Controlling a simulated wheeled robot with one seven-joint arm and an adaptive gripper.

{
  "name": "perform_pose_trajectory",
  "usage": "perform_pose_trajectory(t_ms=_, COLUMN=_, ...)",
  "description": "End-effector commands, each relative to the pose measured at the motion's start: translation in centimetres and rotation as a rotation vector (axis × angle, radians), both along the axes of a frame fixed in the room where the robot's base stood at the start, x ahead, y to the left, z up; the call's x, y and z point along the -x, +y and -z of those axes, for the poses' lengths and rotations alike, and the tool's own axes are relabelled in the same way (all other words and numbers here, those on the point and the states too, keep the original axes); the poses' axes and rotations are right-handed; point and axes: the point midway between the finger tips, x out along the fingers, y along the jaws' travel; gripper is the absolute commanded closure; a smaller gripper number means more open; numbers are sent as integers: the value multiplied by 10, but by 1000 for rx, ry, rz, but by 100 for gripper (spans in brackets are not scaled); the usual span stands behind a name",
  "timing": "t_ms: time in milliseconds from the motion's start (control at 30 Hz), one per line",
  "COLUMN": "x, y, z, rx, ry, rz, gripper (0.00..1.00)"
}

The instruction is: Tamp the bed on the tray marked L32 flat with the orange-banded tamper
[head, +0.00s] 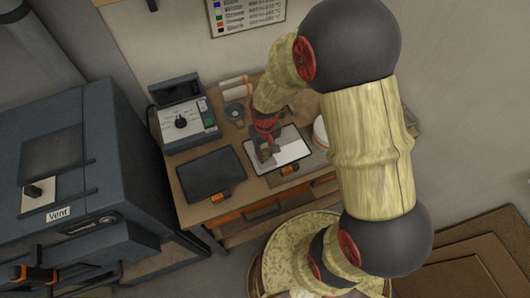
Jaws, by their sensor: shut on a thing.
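A tray (305,159) with a flat white bed lies on the middle of the bench under my arm. A darker tray (211,174) lies to its left. Each has a small orange and dark tag at its front edge, too small to read, so I cannot tell which is L32. My gripper (265,138) points down over the left part of the white bed. It is shut on a greyish-brown tool, the tamper (267,155). No orange band shows clearly on it. I cannot tell whether its base touches the bed.
A control box (187,124) with a dial stands at the bench's back left. Pale rolls (233,86) lie behind the trays. A white round container (320,132) stands right of the white bed, partly behind my arm. A dark kiln (80,180) marked Vent fills the left.

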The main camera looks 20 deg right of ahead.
Motion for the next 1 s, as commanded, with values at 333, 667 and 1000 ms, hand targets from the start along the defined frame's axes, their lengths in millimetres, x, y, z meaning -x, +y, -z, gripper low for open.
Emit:
perform_pose_trajectory(t_ms=333, x=0, y=0, z=1, rx=0, ry=0, rz=0, gripper=100)
perform_pose_trajectory(t_ms=667, x=0, y=0, z=-2, rx=0, ry=1, rz=0, gripper=100)
perform_pose_trajectory(t_ms=1000, x=0, y=0, z=-22, rx=0, ry=0, rz=0, gripper=100)
